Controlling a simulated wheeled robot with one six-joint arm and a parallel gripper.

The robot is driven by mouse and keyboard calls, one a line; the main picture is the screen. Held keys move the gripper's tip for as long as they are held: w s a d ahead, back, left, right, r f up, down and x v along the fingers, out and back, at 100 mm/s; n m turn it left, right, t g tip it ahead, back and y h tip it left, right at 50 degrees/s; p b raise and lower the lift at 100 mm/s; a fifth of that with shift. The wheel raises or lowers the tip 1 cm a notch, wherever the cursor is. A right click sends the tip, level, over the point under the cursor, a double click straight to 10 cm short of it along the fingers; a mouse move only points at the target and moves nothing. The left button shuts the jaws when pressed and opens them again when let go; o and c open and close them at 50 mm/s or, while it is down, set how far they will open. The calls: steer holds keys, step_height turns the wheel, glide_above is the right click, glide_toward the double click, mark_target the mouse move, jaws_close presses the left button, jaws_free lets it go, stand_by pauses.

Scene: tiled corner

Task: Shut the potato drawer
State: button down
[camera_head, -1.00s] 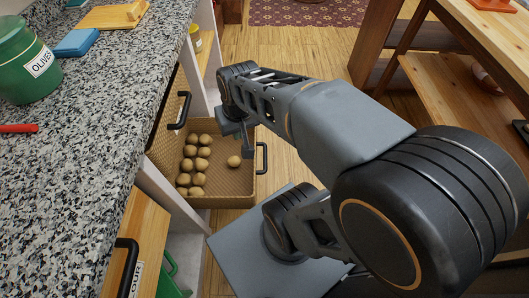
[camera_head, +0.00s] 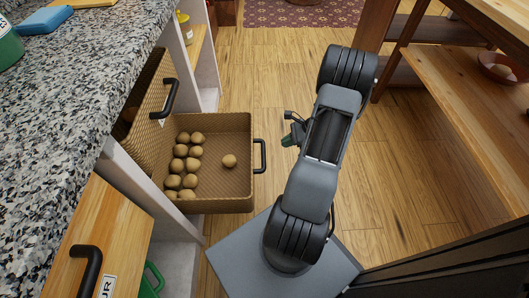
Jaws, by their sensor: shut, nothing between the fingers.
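The potato drawer (camera_head: 236,124) is a woven tan drawer pulled out from under the counter, low down. Several potatoes (camera_head: 182,163) lie grouped along its left side, and one potato lies apart near its middle. Its black handle (camera_head: 260,156) is on the front, facing right. My gripper (camera_head: 288,128) is to the right of the drawer front, apart from the handle and a little farther back in the picture. It is small in view and shut, with nothing held.
Another woven drawer front with a black handle (camera_head: 170,98) is above and left of the potato drawer. A speckled counter (camera_head: 60,110) fills the left. A wooden shelf unit (camera_head: 455,95) with a bowl (camera_head: 497,68) stands right. Wooden floor between is clear.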

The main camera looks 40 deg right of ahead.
steer(key=b, duration=0.4)
glide_toward(263, 159)
steer(key=w+a+f, duration=0.2)
steer(key=w+a, duration=0.1)
steer(key=a, duration=0.1)
steer(key=shift+w+a+b, duration=0.2)
steer(key=shift+a+b, duration=0.05)
steer(key=shift+a, duration=0.25)
steer(key=shift+w+a+b, duration=0.15)
steer(key=shift+a+b, duration=0.05)
steer(key=shift+a, duration=0.35)
steer(key=shift+w+a+r, duration=0.1)
steer(key=shift+w+a, duration=0.45)
steer(key=shift+a, duration=0.25)
